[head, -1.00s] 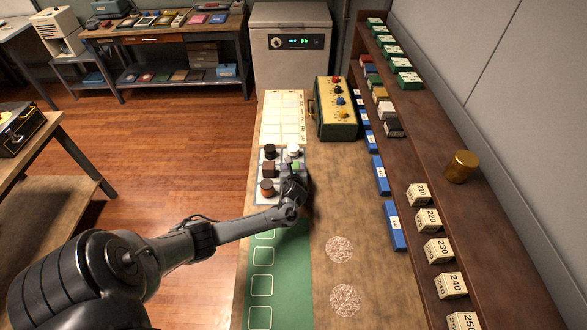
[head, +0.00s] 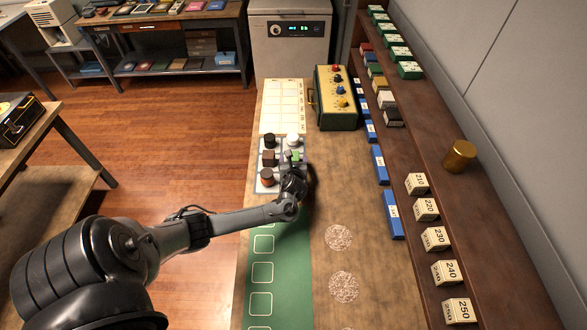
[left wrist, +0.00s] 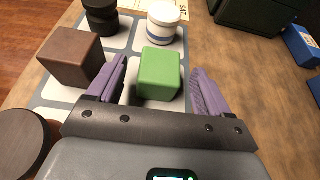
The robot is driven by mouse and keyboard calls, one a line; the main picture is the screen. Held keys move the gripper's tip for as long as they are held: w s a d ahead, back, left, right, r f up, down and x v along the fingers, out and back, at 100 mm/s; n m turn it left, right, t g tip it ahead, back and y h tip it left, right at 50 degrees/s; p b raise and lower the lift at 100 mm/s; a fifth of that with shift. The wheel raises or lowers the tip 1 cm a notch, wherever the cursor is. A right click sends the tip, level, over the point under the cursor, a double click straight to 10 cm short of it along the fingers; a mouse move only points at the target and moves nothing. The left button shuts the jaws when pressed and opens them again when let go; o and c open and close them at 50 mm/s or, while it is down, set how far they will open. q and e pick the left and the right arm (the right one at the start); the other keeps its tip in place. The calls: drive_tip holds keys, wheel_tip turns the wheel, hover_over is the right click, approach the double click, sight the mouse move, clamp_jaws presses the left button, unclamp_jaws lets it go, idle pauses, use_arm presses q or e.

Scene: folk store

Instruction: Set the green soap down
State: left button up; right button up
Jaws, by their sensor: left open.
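The green soap (left wrist: 160,73) is a small green block. In the left wrist view it stands on the grey mat with pale squares (left wrist: 205,35), between the two purple fingers of my left gripper (left wrist: 152,80). The fingers are open, with a gap on each side of the soap. In the head view the soap (head: 295,155) shows small, just beyond my left gripper (head: 294,166), which partly hides it. My right gripper is in neither view.
On the mat near the soap are a brown block (left wrist: 70,60), a dark round jar (left wrist: 100,15), a white jar with a blue band (left wrist: 164,20) and a brown round piece (left wrist: 22,138). A yellow-and-green box with knobs (head: 335,98) stands beyond. The wooden bench top to the right (head: 340,185) is mostly clear.

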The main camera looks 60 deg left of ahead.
use_arm(q)
drive_tip(key=p+v, duration=0.2)
drive_tip(key=v, duration=0.6)
drive_tip(key=shift+d+r, duration=0.1)
drive_tip(key=shift+d, duration=0.05)
drive_tip(key=shift+s+d, duration=0.25)
drive_tip(key=shift+d, duration=0.1)
drive_tip(key=shift+r, duration=0.2)
